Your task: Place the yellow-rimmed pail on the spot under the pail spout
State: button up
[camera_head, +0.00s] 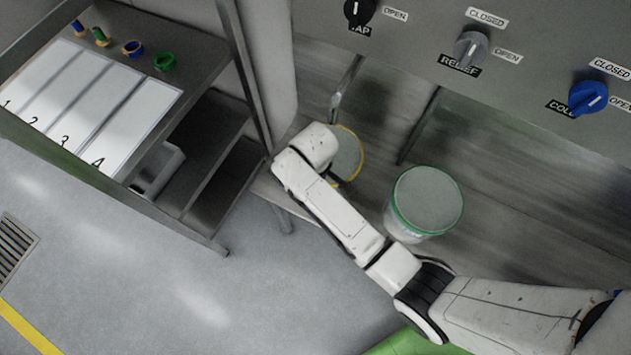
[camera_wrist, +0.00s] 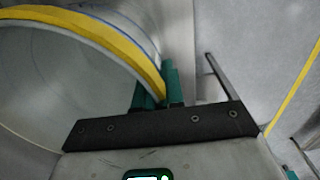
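The yellow-rimmed pail (camera_head: 350,155) is on or just above the metal deck of the filler in the head view, partly hidden by my arm. A thin spout pipe (camera_head: 341,92) comes down just beyond its upper left rim. The spot under the spout is hidden, and I cannot tell whether the pail rests on it. In the wrist view the yellow rim (camera_wrist: 125,45) runs between the teal fingers of my gripper (camera_wrist: 158,92), one inside the pail and one outside. The fingers look closed on the pail wall. In the head view the fingers are hidden.
A green-rimmed pail (camera_head: 428,200) stands to the right on the deck. A second pipe (camera_head: 418,125) comes down between the pails. The panel above carries black, grey and blue (camera_head: 589,97) knobs. A side table (camera_head: 60,145) with numbered white strips stands at the left.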

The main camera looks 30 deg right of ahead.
jog(key=o, duration=0.4)
jog(key=shift+o, duration=0.2)
jog(key=shift+r, duration=0.1)
notch_tip(320, 180, up, 12)
jog(key=shift+r, duration=0.1)
jog(key=s+d+m, duration=0.3)
jog(key=s+d, duration=0.2)
jog(key=s, duration=0.5)
jog(key=s+d+f+m, duration=0.1)
jog(key=s+d+m, duration=0.3)
jog(key=s, duration=0.7)
jog(key=shift+d+m+t, duration=0.3)
jog(key=shift+d+t, duration=0.1)
jog(key=shift+d, duration=0.55)
